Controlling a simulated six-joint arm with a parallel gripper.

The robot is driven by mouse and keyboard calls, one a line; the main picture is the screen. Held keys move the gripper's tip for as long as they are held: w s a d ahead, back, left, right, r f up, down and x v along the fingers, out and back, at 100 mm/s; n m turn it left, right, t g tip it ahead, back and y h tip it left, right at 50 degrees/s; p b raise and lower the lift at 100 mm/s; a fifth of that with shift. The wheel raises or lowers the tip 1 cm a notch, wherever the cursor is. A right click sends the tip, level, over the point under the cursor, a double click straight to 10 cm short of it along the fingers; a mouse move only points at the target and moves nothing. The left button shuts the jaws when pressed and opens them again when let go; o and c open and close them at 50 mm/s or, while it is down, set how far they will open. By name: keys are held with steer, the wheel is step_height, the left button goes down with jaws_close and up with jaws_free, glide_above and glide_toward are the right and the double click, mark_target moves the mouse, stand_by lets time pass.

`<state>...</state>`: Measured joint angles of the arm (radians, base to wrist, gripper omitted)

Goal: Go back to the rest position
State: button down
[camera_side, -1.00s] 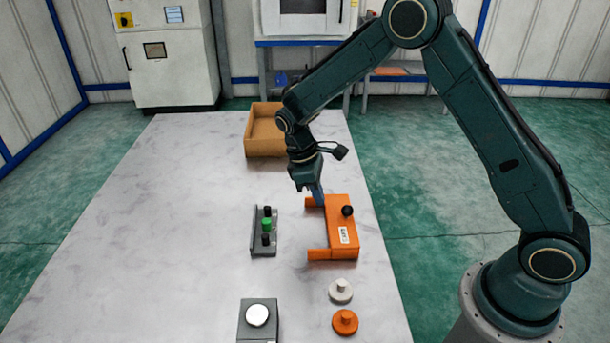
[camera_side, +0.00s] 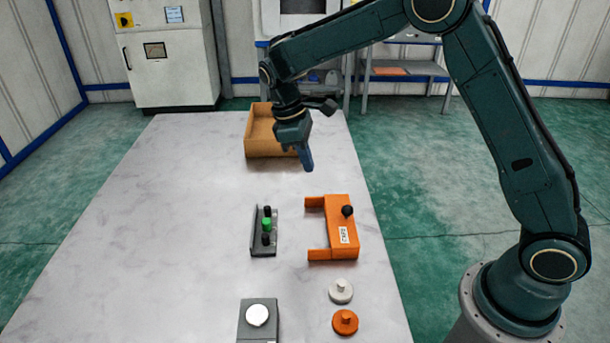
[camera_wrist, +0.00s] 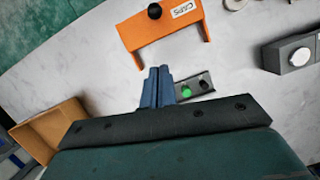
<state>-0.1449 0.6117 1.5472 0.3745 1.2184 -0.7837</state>
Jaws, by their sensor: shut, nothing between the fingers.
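My gripper (camera_side: 308,167) is shut and empty, with its blue fingers together and pointing down. It hangs in the air above the table, beyond the orange bracket (camera_side: 343,229) and just in front of the cardboard box. In the wrist view my gripper (camera_wrist: 160,72) shows its two fingertips side by side with nothing between them. The orange bracket with a black knob also shows at the top of the wrist view (camera_wrist: 160,33). The grey holder with black and green pieces (camera_side: 254,235) stands left of the bracket, partly hidden behind my fingers in the wrist view.
The open cardboard box (camera_side: 250,137) stands at the table's far end, close to my gripper. A white disc (camera_side: 341,292), an orange disc (camera_side: 345,323) and a grey block with a white top (camera_side: 247,327) are at the near end. The table's left half (camera_side: 150,220) is clear.

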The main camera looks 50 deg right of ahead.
steer(key=s+d+r+m+t+y, duration=0.1)
steer(key=s+r+m+t, duration=0.15)
steer(key=s+r, duration=0.6)
steer(key=s+d+r+m+t, duration=0.2)
steer(key=s+r+t, duration=0.1)
steer(key=s+r, duration=0.55)
steer(key=s+a+f+m+t, duration=0.1)
steer(key=s+f+m+t, duration=0.1)
steer(key=s, duration=0.9)
steer(key=shift+f+t+y, duration=0.35)
steer(key=shift+f+y, duration=0.05)
steer(key=shift+f, duration=0.1)
